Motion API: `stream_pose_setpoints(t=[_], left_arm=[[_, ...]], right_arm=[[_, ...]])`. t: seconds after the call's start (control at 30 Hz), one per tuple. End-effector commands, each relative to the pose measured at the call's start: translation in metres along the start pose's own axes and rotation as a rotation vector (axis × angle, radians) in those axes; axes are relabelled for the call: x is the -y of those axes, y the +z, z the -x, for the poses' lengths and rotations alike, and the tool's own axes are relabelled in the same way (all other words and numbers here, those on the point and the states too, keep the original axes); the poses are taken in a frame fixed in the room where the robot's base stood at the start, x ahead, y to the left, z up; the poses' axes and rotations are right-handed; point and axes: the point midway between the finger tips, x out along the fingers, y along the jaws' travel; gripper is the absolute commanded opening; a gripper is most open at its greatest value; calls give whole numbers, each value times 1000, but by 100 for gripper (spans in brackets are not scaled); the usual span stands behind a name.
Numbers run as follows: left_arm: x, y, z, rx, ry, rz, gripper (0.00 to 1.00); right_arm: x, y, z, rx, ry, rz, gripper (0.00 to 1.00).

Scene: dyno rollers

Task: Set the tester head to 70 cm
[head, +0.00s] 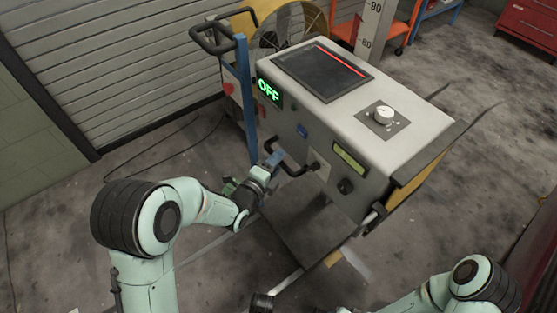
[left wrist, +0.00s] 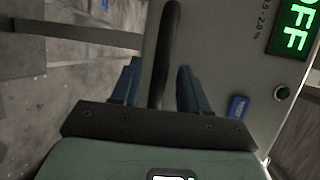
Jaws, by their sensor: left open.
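The tester head (head: 350,130) is a large grey box with a dark top screen, a white dial (head: 384,114) and a green OFF display (head: 269,91). The OFF display also shows in the left wrist view (left wrist: 294,27). The scale post (head: 371,30) behind it shows 90 and 80; the height reading cannot be made out. A black handle (head: 297,173) sticks out of its front. My left gripper (head: 273,158) is at this handle, open. In the left wrist view, the black bar (left wrist: 163,50) runs between its blue fingers, without visible grip. My right gripper is out of view.
A blue post with a black push handle (head: 215,38) stands left of the head, by a shuttered wall. Base rails (head: 288,283) lie low under the head. An orange cart (head: 402,30) and a red cabinet (head: 530,25) stand behind. Floor at left is mostly clear.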

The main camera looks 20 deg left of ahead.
Motion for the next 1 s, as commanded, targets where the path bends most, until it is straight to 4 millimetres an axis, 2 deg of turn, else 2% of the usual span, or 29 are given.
stream_pose_setpoints(t=[0.17, 0.47, 0.57, 0.6, 0.87, 1.0], left_arm=[[0, 0, -14, 0, 0, -1, 44], [0, 0, -16, 1, 0, 0, 44], [0, 0, -16, 1, 0, 0, 15], [0, 0, -16, 1, 0, 0, 2], [-1, -1, -17, 1, 0, 0, 0], [-7, -8, -19, -1, 2, 1, 0]], right_arm=[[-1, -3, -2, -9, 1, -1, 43], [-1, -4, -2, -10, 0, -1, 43], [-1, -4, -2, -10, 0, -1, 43], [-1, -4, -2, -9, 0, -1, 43], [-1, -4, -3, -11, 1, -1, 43], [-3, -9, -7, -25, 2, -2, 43]])
